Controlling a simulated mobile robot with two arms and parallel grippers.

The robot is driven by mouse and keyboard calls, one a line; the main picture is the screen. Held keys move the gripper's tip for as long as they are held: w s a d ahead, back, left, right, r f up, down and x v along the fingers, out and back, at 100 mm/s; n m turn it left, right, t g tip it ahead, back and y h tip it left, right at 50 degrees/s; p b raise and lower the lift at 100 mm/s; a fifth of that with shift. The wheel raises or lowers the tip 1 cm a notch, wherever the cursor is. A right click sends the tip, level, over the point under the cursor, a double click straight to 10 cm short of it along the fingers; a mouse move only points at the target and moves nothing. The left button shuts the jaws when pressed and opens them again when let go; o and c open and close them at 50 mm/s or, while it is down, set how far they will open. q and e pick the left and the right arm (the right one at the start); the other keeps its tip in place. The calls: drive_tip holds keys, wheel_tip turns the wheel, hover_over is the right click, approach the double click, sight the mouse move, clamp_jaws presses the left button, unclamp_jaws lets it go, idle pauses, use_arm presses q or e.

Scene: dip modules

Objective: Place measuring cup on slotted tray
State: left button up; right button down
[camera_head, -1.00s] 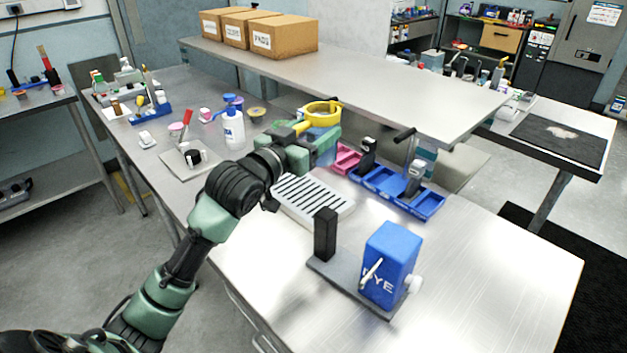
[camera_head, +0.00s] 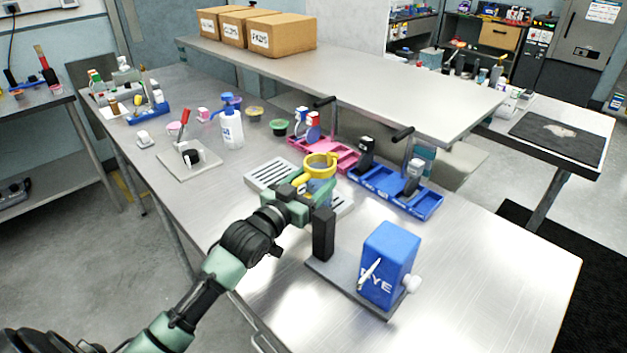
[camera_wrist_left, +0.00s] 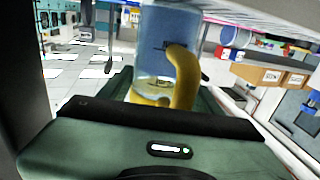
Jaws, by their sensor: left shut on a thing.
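The measuring cup (camera_head: 320,169) is clear blue with a yellow ring and a yellow handle. My left gripper (camera_head: 303,192) is shut on its handle and holds the cup over the slotted tray (camera_head: 268,176). The wrist view shows the cup (camera_wrist_left: 160,45) upside down in the picture, with its yellow handle (camera_wrist_left: 184,75) between the fingers. The tray is white with dark slots and lies on the steel table; my gripper and the cup hide its middle. I cannot tell whether the cup touches the tray. My right gripper is not in view.
A blue DYE box (camera_head: 390,264) and a black post (camera_head: 323,234) stand on a grey base close to the right of my gripper. Pink (camera_head: 342,157) and blue (camera_head: 381,184) trays lie behind. A raised shelf (camera_head: 400,95) overhangs the back. The front right tabletop is clear.

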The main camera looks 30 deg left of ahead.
use_arm(q)
drive_tip(key=shift+f, duration=0.1)
drive_tip(key=o, duration=1.6)
drive_tip(key=shift+s+a+b, duration=0.25)
drive_tip(key=shift+s+b, duration=0.05)
drive_tip(key=shift+s, duration=1.7)
drive_tip(key=shift+s+a+b, duration=0.2)
drive_tip(key=shift+s+b, duration=0.1)
drive_tip(key=shift+s, duration=1.65)
drive_tip(key=shift+s+a+b, duration=0.25)
drive_tip(key=shift+s+b, duration=0.05)
drive_tip(key=shift+s, duration=1.7)
